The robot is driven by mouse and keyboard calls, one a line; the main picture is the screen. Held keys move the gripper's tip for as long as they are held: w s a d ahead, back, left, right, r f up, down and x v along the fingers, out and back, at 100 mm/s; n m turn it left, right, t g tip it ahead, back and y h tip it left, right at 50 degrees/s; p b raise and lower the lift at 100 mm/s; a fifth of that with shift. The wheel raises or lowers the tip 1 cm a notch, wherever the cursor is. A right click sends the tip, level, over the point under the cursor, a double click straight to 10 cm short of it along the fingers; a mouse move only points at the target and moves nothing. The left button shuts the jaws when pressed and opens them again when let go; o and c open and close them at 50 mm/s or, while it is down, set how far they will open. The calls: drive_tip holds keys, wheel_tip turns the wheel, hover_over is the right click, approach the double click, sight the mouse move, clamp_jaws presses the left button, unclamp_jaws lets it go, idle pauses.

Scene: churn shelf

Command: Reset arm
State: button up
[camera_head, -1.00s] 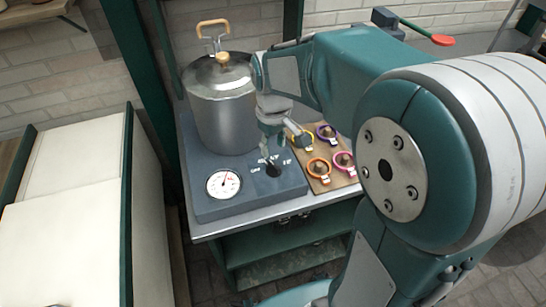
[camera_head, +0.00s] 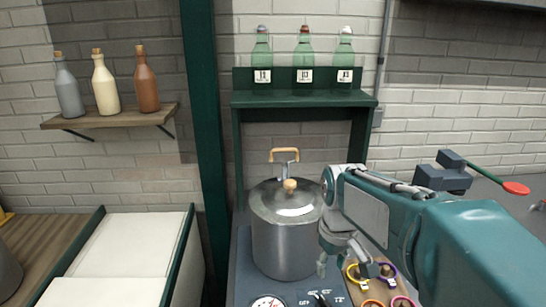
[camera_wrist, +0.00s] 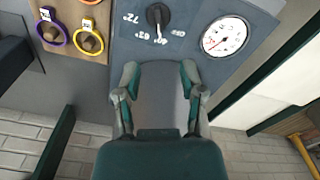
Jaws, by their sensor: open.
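My gripper (camera_head: 338,258) hangs in front of the right side of the steel pot in the head view, above the control panel. In the wrist view my gripper (camera_wrist: 164,92) is open, its two fingers apart with nothing seen held between them. The metal pot (camera_head: 285,235) has a lid with a wooden knob and handle. The panel's black knob (camera_wrist: 157,15) and white dial gauge (camera_wrist: 226,36) lie beyond the fingers in the wrist view. The gauge also shows at the bottom edge of the head view (camera_head: 267,302).
Coloured rings, including a yellow one (camera_wrist: 88,42) and a purple one (camera_wrist: 52,34), sit on a board beside the panel. Green bottles (camera_head: 304,50) stand on the green shelf (camera_head: 290,99). Several bottles stand on a wooden wall shelf (camera_head: 75,118). A green post (camera_head: 204,120) rises left of the pot.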

drive_tip(key=s+r+m+t, duration=0.2)
drive_tip(key=s+m+t, duration=0.2)
drive_tip(key=s, duration=1)
drive_tip(key=shift+s+d+t, duration=0.15)
drive_tip(key=shift+s+t, duration=0.05)
drive_tip(key=shift+t, duration=0.4)
drive_tip(key=n+g, duration=0.4)
drive_tip(key=g, duration=0.2)
approach(325, 301)
wheel_tip(325, 301, down, 10)
drive_tip(key=shift+s+r, duration=0.1)
drive_tip(key=shift+r, duration=0.05)
clamp_jaws()
